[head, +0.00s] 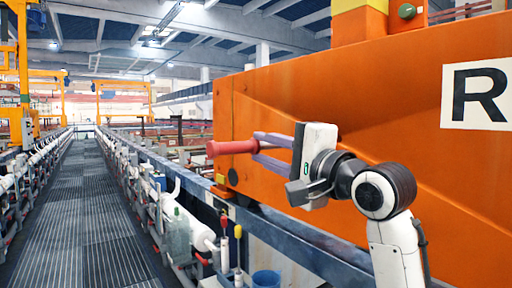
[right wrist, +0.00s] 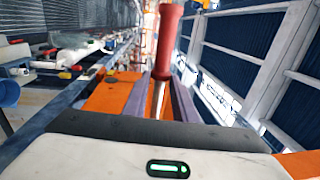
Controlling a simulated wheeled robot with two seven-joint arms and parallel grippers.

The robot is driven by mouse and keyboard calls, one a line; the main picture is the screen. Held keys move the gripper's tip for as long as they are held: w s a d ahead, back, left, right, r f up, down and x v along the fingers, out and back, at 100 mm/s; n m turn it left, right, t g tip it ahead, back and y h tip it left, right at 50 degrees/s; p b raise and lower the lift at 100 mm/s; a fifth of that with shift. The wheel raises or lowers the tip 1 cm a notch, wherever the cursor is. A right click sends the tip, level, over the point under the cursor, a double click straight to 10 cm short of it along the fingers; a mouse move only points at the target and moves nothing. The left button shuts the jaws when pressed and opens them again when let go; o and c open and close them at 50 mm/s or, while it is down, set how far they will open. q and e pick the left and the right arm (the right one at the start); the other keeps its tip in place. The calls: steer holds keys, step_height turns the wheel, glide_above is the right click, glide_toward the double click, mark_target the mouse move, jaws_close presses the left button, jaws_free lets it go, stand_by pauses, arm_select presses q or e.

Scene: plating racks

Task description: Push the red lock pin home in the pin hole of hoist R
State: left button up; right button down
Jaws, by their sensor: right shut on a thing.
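The red lock pin (head: 232,147) is held in my right gripper (head: 262,149), which points left in the head view. Its red grip sticks out beyond the two purple fingers. In the right wrist view the red grip of the pin (right wrist: 167,40) and its bare metal shaft show between the fingers. Hoist R (head: 400,120) is the big orange body with a white R plate, behind my right gripper. A dark round spot (head: 233,177) shows low on its left end; I cannot tell if it is the pin hole. My left gripper is out of view.
A grey ribbed walkway (head: 95,220) runs away on the left between rails and pipes. A blue rail (head: 310,240) runs below the hoist. A blue bucket (head: 265,279) stands at the bottom. Orange gantries (head: 125,95) stand far back.

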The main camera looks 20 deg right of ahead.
steer(key=d, duration=0.1)
steer(key=w+d, duration=0.1)
steer(key=shift+d+r+p, duration=0.1)
steer(key=shift+d+p, duration=0.2)
steer(key=shift+d, duration=0.1)
stand_by(0.4)
steer(key=shift+r+p, duration=0.1)
steer(key=shift+p, duration=0.6)
stand_by(0.6)
steer(key=w+d, duration=0.4)
steer(key=d, duration=0.7)
steer(key=shift+d, duration=0.2)
stand_by(4.4)
